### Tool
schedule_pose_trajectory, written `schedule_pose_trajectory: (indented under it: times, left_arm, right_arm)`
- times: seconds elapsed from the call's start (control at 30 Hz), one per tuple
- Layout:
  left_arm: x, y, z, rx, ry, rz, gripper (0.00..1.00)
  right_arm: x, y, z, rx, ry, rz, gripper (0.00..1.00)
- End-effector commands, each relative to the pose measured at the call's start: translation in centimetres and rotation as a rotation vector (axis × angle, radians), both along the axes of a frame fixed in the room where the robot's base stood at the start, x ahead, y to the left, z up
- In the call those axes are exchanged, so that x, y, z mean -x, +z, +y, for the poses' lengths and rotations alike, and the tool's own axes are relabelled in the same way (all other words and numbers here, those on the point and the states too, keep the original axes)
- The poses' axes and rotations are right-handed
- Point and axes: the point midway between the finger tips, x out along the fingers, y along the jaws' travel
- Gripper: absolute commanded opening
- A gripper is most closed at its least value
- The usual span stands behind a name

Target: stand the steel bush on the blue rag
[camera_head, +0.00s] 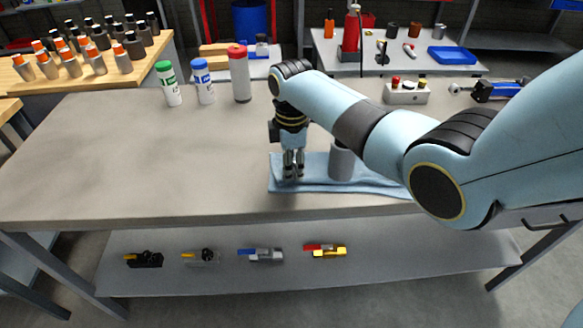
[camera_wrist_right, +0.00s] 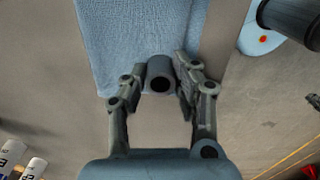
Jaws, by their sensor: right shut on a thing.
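The blue rag (camera_head: 315,178) lies flat near the front edge of the grey table, partly behind my right arm. It also fills the upper middle of the right wrist view (camera_wrist_right: 125,40). My right gripper (camera_head: 293,172) points down over the left end of the rag. In the wrist view my right gripper (camera_wrist_right: 160,82) is shut on the steel bush (camera_wrist_right: 160,72), a short dark grey tube with its open bore facing the camera. The bush is over the rag near its end edge. I cannot tell whether its base touches the cloth. My left gripper is out of view.
Bottles with green (camera_head: 168,84), blue (camera_head: 203,82) and red (camera_head: 240,74) caps stand at the back of the table. A control box (camera_head: 407,94) with red and yellow buttons is at the back right. The table's left half is clear. Several small parts lie on the lower shelf (camera_head: 380,260).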

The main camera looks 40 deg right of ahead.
Motion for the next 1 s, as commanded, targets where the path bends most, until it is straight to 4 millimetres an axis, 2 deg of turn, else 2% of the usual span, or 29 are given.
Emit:
schedule_pose_trajectory:
  times: [0.1, 0.33, 0.83, 0.87, 1.0]
  left_arm:
    - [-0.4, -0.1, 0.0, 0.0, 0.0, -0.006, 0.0]
    - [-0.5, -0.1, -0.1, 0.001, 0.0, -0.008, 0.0]
    - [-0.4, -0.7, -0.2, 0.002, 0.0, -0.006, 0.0]
    - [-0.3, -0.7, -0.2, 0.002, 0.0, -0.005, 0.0]
    - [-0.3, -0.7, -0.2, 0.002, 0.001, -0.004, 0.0]
  right_arm:
    - [-0.1, -0.8, 0.0, 0.0, 0.001, -0.002, 0.0]
    - [0.0, -0.9, 0.0, 0.0, 0.001, 0.0, 0.0]
    - [0.5, -2.5, 0.1, -0.002, 0.001, 0.01, 0.0]
    - [0.5, -2.5, 0.1, -0.002, 0.001, 0.011, 0.32]
    - [0.5, -2.5, 0.1, -0.001, 0.001, 0.012, 0.5]
